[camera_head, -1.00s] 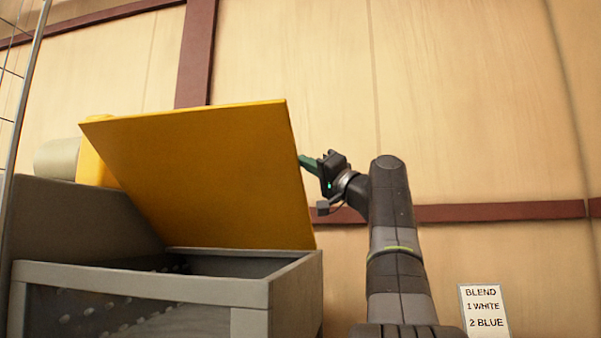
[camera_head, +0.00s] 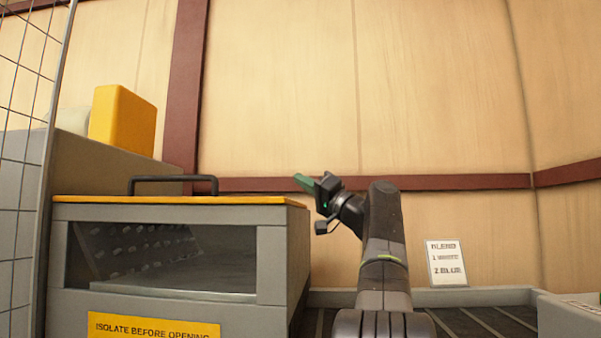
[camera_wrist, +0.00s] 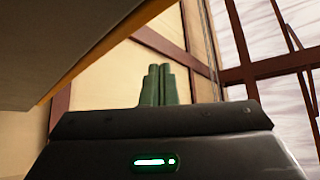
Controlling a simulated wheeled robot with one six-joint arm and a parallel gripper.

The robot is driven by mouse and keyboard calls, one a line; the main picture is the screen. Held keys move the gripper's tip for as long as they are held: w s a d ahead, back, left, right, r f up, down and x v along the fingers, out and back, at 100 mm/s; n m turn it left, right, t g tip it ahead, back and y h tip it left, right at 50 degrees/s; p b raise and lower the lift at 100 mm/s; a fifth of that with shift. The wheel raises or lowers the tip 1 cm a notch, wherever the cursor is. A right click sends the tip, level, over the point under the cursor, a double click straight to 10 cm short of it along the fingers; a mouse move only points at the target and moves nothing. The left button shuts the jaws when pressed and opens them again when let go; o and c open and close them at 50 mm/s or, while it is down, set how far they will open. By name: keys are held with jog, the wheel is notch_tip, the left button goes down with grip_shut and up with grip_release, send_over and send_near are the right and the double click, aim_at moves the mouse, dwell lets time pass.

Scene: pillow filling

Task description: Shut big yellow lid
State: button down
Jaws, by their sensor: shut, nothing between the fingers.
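The big yellow lid (camera_head: 240,199) lies flat across the top of the grey bin (camera_head: 272,255) in the head view, seen nearly edge-on. Its black handle (camera_head: 173,179) stands on top. No gap shows between lid and bin rim along the front. My gripper (camera_head: 300,180) is just right of and slightly above the lid's right end, with its green fingers pointing left. The fingers are together and empty, and they also show in the wrist view (camera_wrist: 157,85). A dark panel with an orange edge (camera_wrist: 78,72) crosses the upper left of the wrist view.
A yellow block (camera_head: 122,119) stands on the grey housing behind the bin. A wire mesh fence (camera_head: 28,160) is at the far left. A blend sign (camera_head: 446,263) leans by the wall at right. A dark slatted surface (camera_head: 480,320) lies at lower right.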

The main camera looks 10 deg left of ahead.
jog(key=shift+f, duration=0.55)
jog(key=p+v, duration=0.1)
jog(key=v, duration=1.3)
jog(key=shift+a, duration=0.1)
jog(key=b+x, duration=0.1)
jog(key=x, duration=1.3)
jog(key=shift+d, duration=0.2)
